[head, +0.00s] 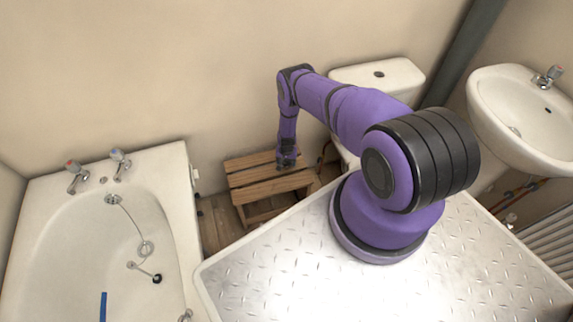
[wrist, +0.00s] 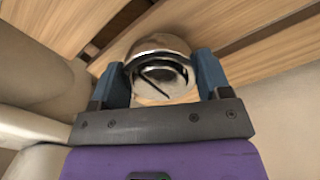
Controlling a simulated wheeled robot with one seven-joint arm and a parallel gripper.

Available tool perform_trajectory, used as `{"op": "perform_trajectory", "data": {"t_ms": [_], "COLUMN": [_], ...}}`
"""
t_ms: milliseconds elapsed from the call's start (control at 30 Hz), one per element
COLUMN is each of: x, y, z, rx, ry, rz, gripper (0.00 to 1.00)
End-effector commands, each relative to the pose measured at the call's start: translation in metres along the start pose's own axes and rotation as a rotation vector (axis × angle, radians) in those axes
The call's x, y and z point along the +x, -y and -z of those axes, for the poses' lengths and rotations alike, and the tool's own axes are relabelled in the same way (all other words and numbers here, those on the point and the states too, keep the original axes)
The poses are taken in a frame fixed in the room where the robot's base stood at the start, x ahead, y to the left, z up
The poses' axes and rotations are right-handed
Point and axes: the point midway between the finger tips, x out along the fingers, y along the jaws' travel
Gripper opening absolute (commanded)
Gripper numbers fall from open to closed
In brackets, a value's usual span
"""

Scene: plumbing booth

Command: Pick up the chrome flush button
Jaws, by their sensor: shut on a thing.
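The chrome flush button (wrist: 158,52) is a shiny rounded piece between the two blue fingers of my gripper (wrist: 161,80) in the wrist view. My gripper is shut on it, one finger on each side. Wooden slats of the step stool (wrist: 262,28) lie right behind the button. In the head view my gripper (head: 287,163) points down at the top of the wooden step stool (head: 250,180). The button is too small there to make out clearly. I cannot tell whether it touches the slats.
The bathtub (head: 187,215) with its taps stands left of the stool. The toilet cistern (head: 400,75), with a dark hole in its lid, is behind my arm. A washbasin (head: 535,140) is at the right. The wall is close behind the stool.

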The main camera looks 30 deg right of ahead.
Motion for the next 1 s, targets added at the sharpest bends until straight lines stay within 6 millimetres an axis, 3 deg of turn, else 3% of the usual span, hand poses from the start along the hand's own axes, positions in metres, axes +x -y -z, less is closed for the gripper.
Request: {"op": "perform_trajectory", "data": {"t_ms": [367,633,1000], "x": [-0.007,-0.038,-0.044], "y": [0.001,0.001,-0.056], "z": [0.001,0.001,-0.075], "rx": [0.000,0.001,0.002], "ry": [-0.001,0.000,0.004], "rz": [0.001,0.001,-0.001], "gripper": [0.41,0.41,0.41]}}
